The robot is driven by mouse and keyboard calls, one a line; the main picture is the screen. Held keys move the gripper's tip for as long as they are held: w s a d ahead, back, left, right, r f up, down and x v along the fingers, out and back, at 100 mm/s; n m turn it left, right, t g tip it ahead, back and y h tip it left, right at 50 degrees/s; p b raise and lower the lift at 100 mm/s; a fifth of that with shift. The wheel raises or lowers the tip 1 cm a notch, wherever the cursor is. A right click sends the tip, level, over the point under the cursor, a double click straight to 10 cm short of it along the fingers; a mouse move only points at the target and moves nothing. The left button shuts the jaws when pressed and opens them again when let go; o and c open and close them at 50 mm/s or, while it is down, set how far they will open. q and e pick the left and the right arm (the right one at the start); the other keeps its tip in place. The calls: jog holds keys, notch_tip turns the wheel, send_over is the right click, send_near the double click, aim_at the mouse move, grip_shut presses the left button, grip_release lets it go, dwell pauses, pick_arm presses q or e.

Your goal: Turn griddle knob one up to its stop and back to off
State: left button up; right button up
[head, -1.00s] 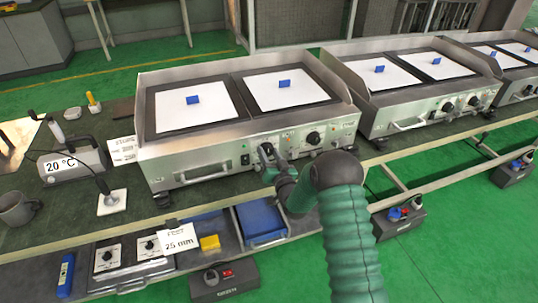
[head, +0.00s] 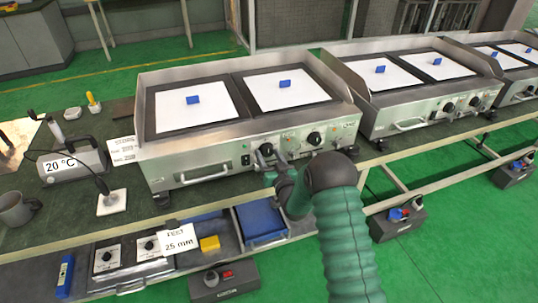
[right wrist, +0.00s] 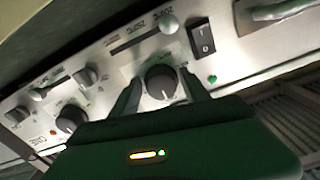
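The near griddle (head: 215,160) has two black knobs on its steel front panel. The left knob (head: 266,150) is at my right gripper (head: 277,163); the other knob (head: 315,139) is clear to its right. In the right wrist view, the black knob (right wrist: 160,82) sits between the two fingers of my right gripper (right wrist: 162,88). The fingers stand on either side of it with narrow gaps, so the gripper looks open around it. A pale pointer mark shows on the knob's lower part in that view. My left gripper is not in view.
A rocker switch (right wrist: 201,37) and a green lamp (right wrist: 212,79) are beside the knob. A slider lever (right wrist: 168,24) is close above it in the wrist view. A second griddle (head: 400,115) stands to the right.

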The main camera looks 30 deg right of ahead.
jog(key=shift+o, duration=0.6)
jog(key=shift+r, duration=0.1)
jog(key=shift+d+r, duration=0.1)
jog(key=shift+r, duration=0.05)
jog(key=p+v, duration=0.2)
jog(key=v, duration=1.5)
jog(key=shift+w, duration=0.15)
